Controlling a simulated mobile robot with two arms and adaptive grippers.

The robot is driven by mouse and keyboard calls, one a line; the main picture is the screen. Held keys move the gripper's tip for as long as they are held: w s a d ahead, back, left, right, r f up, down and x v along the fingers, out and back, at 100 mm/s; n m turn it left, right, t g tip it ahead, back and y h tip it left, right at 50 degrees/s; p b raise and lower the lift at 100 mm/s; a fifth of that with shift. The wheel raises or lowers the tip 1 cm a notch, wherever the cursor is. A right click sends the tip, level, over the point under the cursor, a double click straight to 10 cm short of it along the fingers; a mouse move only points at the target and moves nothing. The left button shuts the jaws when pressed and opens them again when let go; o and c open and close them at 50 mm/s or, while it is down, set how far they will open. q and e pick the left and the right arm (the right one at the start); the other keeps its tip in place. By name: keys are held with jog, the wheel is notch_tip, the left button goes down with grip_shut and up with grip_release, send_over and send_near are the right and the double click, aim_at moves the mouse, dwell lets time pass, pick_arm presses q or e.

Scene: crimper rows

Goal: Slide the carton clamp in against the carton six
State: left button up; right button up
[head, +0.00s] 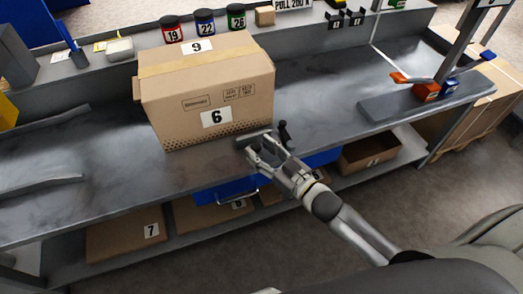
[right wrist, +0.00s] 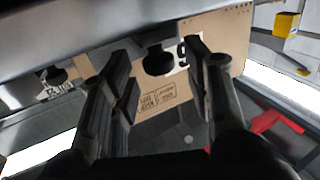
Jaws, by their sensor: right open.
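The carton six (head: 205,95) is a brown box standing upright on the grey bench, with a "6" label on its front. The carton clamp (head: 284,132) seems to be the dark piece with an upright black handle at the carton's lower right corner. I cannot tell whether it touches the carton. My right gripper (head: 262,152) is open at the bench's front edge, beside the clamp. In the right wrist view a dark round knob (right wrist: 158,61), likely the clamp's, shows between the open fingers (right wrist: 158,50), with the carton behind it. My left gripper is out of view.
The grey bench (head: 330,95) is clear right of the carton. Several numbered cans (head: 205,22) stand on the back ledge. A blue drawer (head: 225,190) and brown boxes (head: 125,235) are below.

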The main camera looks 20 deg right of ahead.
aim_at(252, 137)
jog(key=shift+w, duration=0.15)
grip_shut()
dwell(0.4)
jog(key=shift+w+a, duration=0.1)
jog(key=shift+w, duration=1.75)
